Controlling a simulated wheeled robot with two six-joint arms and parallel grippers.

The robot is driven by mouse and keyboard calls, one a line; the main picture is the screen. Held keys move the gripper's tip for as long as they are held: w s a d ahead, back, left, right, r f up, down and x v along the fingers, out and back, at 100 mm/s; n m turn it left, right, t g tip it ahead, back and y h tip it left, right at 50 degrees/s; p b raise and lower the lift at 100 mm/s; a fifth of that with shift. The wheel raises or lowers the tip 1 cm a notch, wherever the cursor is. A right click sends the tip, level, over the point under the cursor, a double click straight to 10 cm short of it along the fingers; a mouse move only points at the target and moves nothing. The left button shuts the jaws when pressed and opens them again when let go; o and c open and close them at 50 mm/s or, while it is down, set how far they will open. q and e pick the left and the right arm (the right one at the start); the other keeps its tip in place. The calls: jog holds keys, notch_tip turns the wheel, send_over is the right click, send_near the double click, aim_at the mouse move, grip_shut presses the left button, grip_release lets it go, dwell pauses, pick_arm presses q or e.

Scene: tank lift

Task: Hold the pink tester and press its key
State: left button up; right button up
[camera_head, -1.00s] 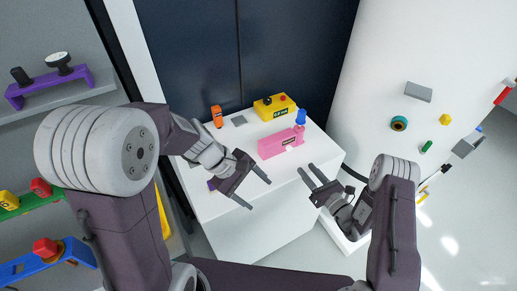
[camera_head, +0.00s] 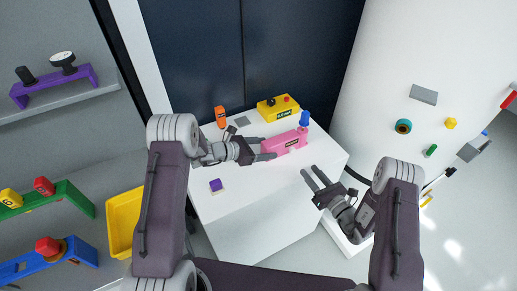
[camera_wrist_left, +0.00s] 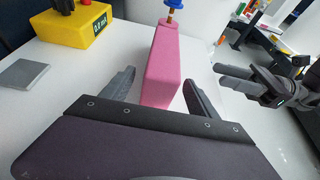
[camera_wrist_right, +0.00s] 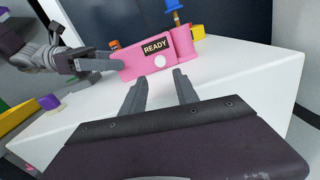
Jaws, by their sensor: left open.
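The pink tester (camera_head: 284,142) lies on the white table, with a blue knob (camera_head: 304,118) at its far right end. In the right wrist view its face (camera_wrist_right: 128,68) shows a READY label (camera_wrist_right: 156,48) and a white round key (camera_wrist_right: 160,61). My left gripper (camera_head: 266,148) is open at the tester's left end; in the left wrist view the pink body (camera_wrist_left: 165,75) stands between the two spread fingers, and I cannot tell whether they touch it. My right gripper (camera_head: 312,172) is open and empty in front of the table, apart from the tester and facing its labelled side.
A yellow box (camera_head: 278,108) with a red and a black knob stands behind the tester. An orange item (camera_head: 220,116), a grey plate (camera_head: 242,121) and a purple cube (camera_head: 216,185) are on the table's left. The table's front (camera_head: 255,195) is clear.

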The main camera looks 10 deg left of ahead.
aim_at(277, 147)
pick_arm(q)
jog(key=x, duration=0.6)
jog(key=shift+d+f, duration=0.1)
jog(key=shift+c, duration=0.3)
grip_shut()
pick_arm(e)
grip_shut()
dwell(1.0)
